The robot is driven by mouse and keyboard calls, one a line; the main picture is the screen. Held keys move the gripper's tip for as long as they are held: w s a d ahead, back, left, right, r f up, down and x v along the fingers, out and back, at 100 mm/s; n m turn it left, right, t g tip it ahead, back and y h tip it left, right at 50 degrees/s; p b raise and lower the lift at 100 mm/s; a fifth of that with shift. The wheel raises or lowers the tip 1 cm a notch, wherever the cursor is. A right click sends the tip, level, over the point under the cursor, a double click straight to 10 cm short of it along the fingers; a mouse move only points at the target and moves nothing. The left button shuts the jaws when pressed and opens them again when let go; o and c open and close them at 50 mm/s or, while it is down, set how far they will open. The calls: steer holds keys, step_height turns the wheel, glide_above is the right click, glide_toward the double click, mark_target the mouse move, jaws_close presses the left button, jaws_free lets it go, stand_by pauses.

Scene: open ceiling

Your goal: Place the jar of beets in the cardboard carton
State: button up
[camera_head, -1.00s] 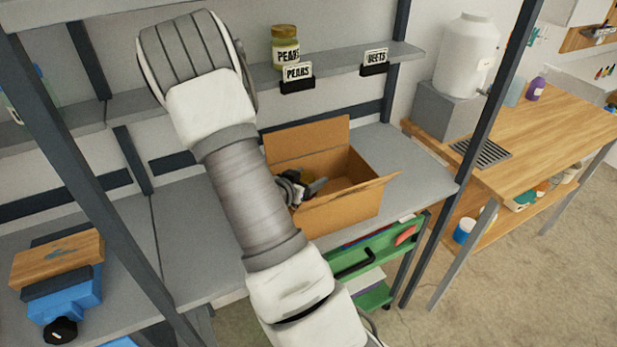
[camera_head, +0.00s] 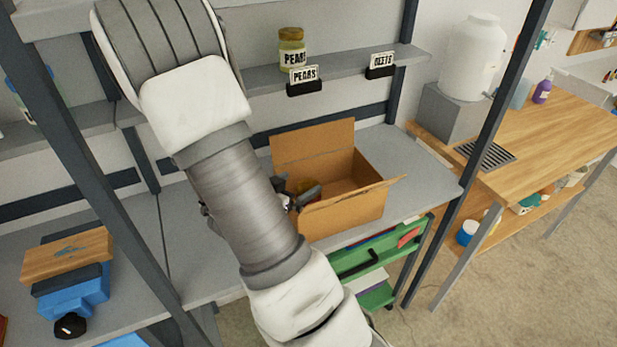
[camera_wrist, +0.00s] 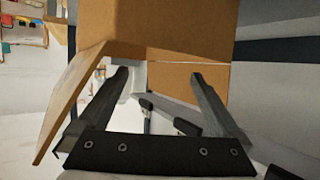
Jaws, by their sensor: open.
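The open cardboard carton (camera_head: 345,215) stands on the grey shelf surface, flaps up, and fills the upper part of the wrist view (camera_wrist: 170,30). My gripper (camera_head: 309,194) is at the carton's left side, partly hidden by my arm. In the wrist view my gripper (camera_wrist: 158,80) has its fingers spread, with nothing visible held between them. A small brownish-yellow thing (camera_head: 306,185) shows just inside the carton's left end, beside the fingers. It may be the jar of beets' lid, but I cannot tell. No jar with a beets label is readable.
A jar of pears (camera_head: 292,50) stands on the upper shelf behind a PEARS sign (camera_head: 304,80). The shelf behind the BEETS sign (camera_head: 381,65) is bare. A shelf post (camera_head: 480,150) rises right of the carton. A blue tool with a wooden block (camera_head: 68,257) lies left.

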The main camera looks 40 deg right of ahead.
steer(key=w+a+r+n+t+y, duration=0.35)
steer(key=a+r+y, duration=0.25)
steer(key=a, duration=0.5)
steer(key=w+a+r+n+t+y, duration=0.3)
steer(key=a+r+y, duration=0.35)
steer(key=a, duration=0.55)
steer(key=s+a+r+n+g+y, duration=0.2)
steer(key=s+a+r+n, duration=0.25)
steer(key=s, duration=0.35)
steer(key=s+d+r+n+g+h, duration=0.1)
steer(key=s+d+r+n+g, duration=0.1)
steer(key=s, duration=0.9)
steer(key=shift+d+n+g, duration=0.35)
steer(key=shift+n, duration=0.55)
